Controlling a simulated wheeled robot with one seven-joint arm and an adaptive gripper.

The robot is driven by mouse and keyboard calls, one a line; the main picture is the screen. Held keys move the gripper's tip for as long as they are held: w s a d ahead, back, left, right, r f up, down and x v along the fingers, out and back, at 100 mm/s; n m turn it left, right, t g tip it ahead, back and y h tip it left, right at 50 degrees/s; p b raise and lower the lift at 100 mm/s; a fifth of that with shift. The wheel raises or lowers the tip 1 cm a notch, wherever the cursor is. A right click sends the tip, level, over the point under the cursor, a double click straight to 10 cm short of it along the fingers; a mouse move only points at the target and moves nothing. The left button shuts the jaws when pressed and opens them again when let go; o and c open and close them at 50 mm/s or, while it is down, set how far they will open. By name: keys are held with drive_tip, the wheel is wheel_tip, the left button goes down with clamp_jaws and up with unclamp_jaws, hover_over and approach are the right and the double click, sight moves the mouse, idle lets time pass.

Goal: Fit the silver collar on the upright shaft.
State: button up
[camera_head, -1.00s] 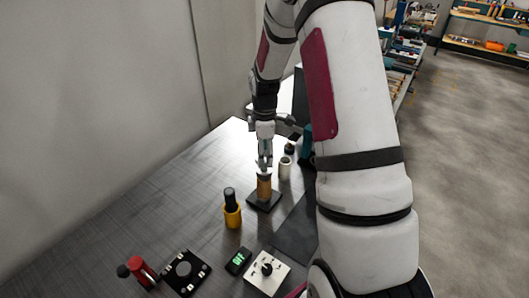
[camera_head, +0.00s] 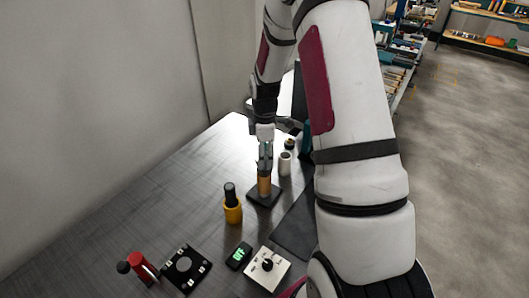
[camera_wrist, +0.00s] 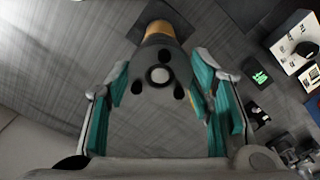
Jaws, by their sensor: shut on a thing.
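The upright shaft stand shows a copper-coloured cylinder (camera_head: 264,186) on a dark square base (camera_head: 256,199). My gripper (camera_head: 265,168) points down directly over it, its fingertips at the cylinder's upper end. In the wrist view, my gripper (camera_wrist: 160,82) has its teal-padded fingers on both sides of the silver collar (camera_wrist: 143,90), shut on it. The collar has a bright round centre and dark spots around it. The copper cylinder (camera_wrist: 160,30) shows just beyond the collar. I cannot tell whether the shaft's tip is inside the collar's bore.
A yellow holder with a black-topped item (camera_head: 232,213) stands left of the base. A white cylinder (camera_head: 285,164) stands close behind right. A display box (camera_head: 238,256), a knob box (camera_head: 267,268), a dark dial plate (camera_head: 186,270) and a red item (camera_head: 141,266) lie in front.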

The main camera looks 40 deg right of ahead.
drive_tip(key=shift+f, duration=0.8)
drive_tip(key=o, duration=1.5)
wheel_tip(320, 180, up, 12)
drive_tip(key=shift+r, duration=0.1)
drive_tip(key=s+a+r+m+t, duration=0.2)
drive_tip(key=s+a+r+m, duration=0.2)
drive_tip(key=s+a+r, duration=0.4)
drive_tip(key=s+a+r+m+t, duration=0.2)
drive_tip(key=s+a+r+m, duration=0.2)
drive_tip(key=s+a+r, duration=0.45)
drive_tip(key=s+a+r+m+t, duration=0.1)
drive_tip(key=s+r+m, duration=0.1)
drive_tip(key=s, duration=0.4)
drive_tip(key=shift+a+r+m+t+b, duration=0.2)
drive_tip(key=shift+a+m+t+b, duration=0.15)
drive_tip(key=shift+m, duration=0.55)
